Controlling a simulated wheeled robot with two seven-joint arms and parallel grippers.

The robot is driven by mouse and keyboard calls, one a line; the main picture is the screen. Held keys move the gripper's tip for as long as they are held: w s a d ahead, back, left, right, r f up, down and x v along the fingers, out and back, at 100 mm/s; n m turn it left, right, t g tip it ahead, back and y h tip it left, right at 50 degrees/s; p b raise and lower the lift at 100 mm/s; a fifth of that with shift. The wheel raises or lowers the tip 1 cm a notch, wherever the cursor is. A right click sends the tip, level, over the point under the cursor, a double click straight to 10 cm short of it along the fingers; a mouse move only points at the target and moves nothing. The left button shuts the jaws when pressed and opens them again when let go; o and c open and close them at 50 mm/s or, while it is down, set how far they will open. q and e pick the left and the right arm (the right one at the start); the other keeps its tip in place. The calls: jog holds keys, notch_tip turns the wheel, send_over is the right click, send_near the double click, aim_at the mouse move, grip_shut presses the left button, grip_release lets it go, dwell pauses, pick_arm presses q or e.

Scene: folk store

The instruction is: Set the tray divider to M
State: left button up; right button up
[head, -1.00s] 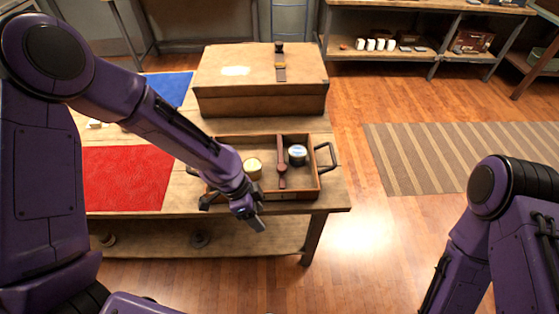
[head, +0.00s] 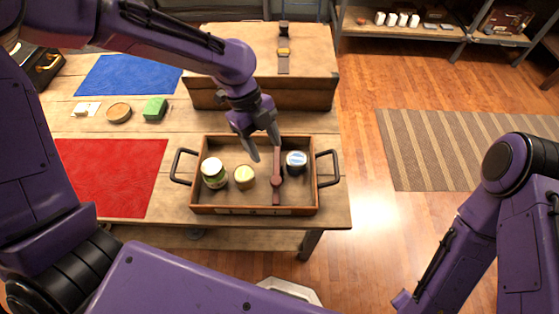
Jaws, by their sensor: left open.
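The wooden tray (head: 196,190) with dark side handles sits on the table near its right end. Its reddish-brown divider (head: 277,190) runs front to back inside, right of the middle, with a round knob partway along it. Small marks on the tray's front label are too small to read. My left gripper (head: 266,148) is over the back part of the tray, pointing down with its fingers apart, close to the divider's far end. Whether it touches the divider I cannot tell. My right arm shows at the right, but its gripper is out of view.
Two jars (head: 214,172) (head: 245,177) stand left of the divider and a blue-lidded jar (head: 296,162) stands right of it. A large wooden box (head: 210,92) is behind the tray. Red (head: 110,175) and blue (head: 130,75) mats lie left, with a green block (head: 155,108) between.

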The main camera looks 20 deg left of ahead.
aim_at(276, 180)
pick_arm(q)
jog(key=x, duration=0.6)
jog(key=p+x, duration=0.1)
jog(key=x, duration=0.3)
jog(key=shift+s, duration=0.4)
jog(key=shift+c, duration=0.3)
jog(key=shift+a, duration=0.1)
grip_shut()
